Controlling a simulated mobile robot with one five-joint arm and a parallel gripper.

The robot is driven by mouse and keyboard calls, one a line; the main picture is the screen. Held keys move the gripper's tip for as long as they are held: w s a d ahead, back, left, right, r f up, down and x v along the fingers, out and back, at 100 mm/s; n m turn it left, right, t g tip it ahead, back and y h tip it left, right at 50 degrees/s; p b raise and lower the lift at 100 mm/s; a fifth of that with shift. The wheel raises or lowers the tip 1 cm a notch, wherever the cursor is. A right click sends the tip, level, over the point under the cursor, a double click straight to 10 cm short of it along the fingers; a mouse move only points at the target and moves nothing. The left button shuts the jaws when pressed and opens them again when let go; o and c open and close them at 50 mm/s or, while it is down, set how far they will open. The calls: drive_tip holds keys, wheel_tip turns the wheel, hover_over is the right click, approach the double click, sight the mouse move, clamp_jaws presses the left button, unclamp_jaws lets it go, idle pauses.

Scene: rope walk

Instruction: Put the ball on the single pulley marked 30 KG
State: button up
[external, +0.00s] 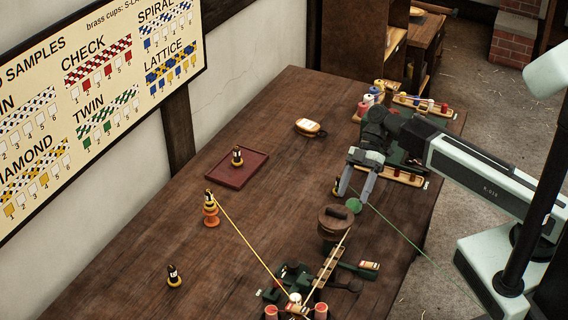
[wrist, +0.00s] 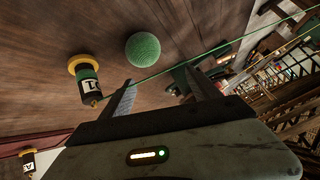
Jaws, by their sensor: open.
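The green ball (external: 354,205) shows just below my fingertips, with a thin green line running from it to the lower right. In the wrist view the ball (wrist: 143,49) lies ahead of my fingertips, apart from them, over the brown table. My gripper (external: 354,194) is open, and in the wrist view its jaws (wrist: 158,84) have nothing between them. A wooden block with a pale label (external: 310,128) lies flat on the table at the far middle; it may be a pulley, but its marking is too small to read.
Near my gripper stands a small dark labelled piece with a yellow base (wrist: 88,80). A similar piece stands on a red tray (external: 238,170). An orange-based one (external: 210,212) ties to a yellow cord. A brown round-topped piece (external: 336,222) stands close by. The table's left middle is mostly clear.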

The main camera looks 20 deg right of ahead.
sight(353, 200)
drive_tip(key=a+h+p, duration=0.1)
drive_tip(key=s+a+r+m+t+h+p, duration=0.1)
drive_tip(key=shift+r+h, duration=0.1)
drive_tip(key=shift+h, duration=0.3)
drive_tip(key=shift+a+m+t+h+p, duration=0.45)
drive_tip(key=shift+t+h+p, duration=0.35)
drive_tip(key=shift+h+p, duration=0.3)
drive_tip(key=d+f+t+h+b, duration=0.1)
drive_tip(key=f, duration=0.1)
drive_tip(key=d+f+m+t+h+b, duration=0.1)
drive_tip(key=f+h+b, duration=0.1)
drive_tip(key=f+t+h+b, duration=0.1)
drive_tip(key=f+h, duration=0.1)
drive_tip(key=shift+w+d+m+t+b, duration=0.35)
drive_tip(key=shift+d+t, duration=0.05)
drive_tip(key=shift+r, duration=0.25)
clamp_jaws()
